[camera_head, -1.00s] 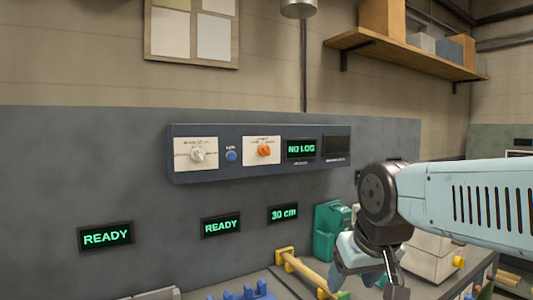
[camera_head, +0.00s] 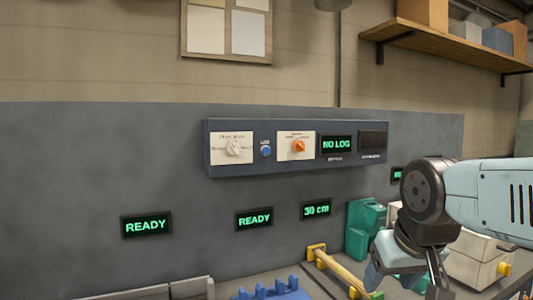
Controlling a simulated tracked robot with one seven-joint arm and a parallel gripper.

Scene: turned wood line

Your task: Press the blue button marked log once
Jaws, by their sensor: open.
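The blue button (camera_head: 266,151) is a small round knob with a small label above it, on the dark wall panel (camera_head: 212,165). It sits between a white-knobbed dial plate (camera_head: 233,148) and an orange-knobbed dial plate (camera_head: 297,146). A display (camera_head: 337,144) on the same panel reads NO LOG in green. My gripper (camera_head: 408,284) is at the lower right, below and to the right of the panel, well apart from the button. It is open, and its fingertips are partly cut off or hard to make out.
Green displays reading READY (camera_head: 146,225), READY (camera_head: 254,218) and 30 cm (camera_head: 316,210) are on the grey wall below the panel. A yellow-ended wooden bar (camera_head: 338,268), a blue rack (camera_head: 272,291) and a green machine (camera_head: 360,228) stand below. A wooden shelf (camera_head: 440,43) is upper right.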

